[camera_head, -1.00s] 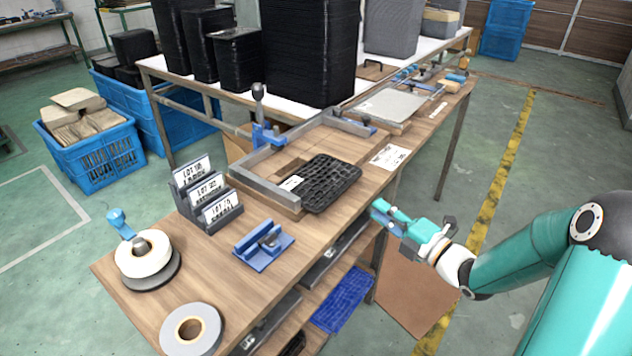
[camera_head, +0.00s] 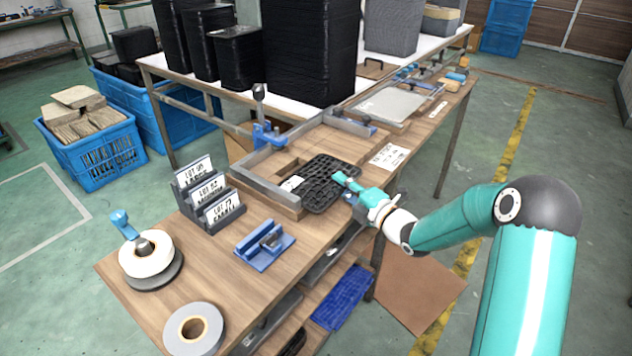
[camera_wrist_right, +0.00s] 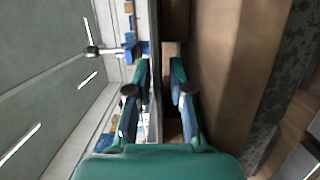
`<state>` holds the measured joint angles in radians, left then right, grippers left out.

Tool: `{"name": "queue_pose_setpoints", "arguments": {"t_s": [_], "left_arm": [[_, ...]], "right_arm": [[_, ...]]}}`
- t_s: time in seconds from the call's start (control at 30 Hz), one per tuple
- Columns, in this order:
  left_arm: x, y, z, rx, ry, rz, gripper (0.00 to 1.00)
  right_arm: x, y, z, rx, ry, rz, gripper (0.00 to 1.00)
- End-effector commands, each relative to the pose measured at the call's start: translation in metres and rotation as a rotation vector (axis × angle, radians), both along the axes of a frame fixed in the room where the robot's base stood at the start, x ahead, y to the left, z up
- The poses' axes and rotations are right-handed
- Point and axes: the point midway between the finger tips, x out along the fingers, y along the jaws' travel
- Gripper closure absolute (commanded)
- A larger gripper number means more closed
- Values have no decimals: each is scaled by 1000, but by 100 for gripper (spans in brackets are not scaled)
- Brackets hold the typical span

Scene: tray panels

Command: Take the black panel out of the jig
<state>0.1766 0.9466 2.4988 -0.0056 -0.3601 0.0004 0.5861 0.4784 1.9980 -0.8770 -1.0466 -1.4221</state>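The black ribbed panel (camera_head: 322,190) lies in the grey L-shaped jig (camera_head: 257,163) on the wooden bench, flat as far as I can tell, with a small white label on its left part. My right gripper (camera_head: 341,180) is at the panel's right edge in the head view. In the right wrist view the two fingers of my right gripper (camera_wrist_right: 159,66) stand apart. A thin dark edge, seemingly the panel's, runs between them with a gap beside it. Whether either finger touches the panel I cannot tell. My left gripper is in neither view.
A blue toggle clamp (camera_head: 266,136) stands at the jig's back corner. A lot-card rack (camera_head: 210,205), a blue fixture (camera_head: 264,247) and tape rolls (camera_head: 192,331) are on the near bench. Black stacks (camera_head: 310,50) stand behind.

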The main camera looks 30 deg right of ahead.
Motion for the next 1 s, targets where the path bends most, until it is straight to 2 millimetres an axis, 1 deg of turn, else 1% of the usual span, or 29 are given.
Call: {"name": "queue_pose_setpoints", "arguments": {"t_s": [0.2, 0.23, 0.33, 0.37, 0.77, 0.87, 1.0], "left_arm": [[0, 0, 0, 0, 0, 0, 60], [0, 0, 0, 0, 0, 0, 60], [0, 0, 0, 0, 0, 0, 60], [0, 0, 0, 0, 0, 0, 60], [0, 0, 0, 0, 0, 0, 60], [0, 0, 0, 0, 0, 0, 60], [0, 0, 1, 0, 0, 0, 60]], "right_arm": [[1, 0, 0, 0, 0, -1, 79], [1, 0, 0, 0, 0, -1, 81], [1, 0, 0, 0, 0, -1, 98], [1, -1, 0, 0, 0, -2, 100], [0, -1, 0, 1, 2, -2, 100], [1, -1, 2, 1, 2, -2, 100], [1, -1, 13, -1, 0, -2, 100]]}}
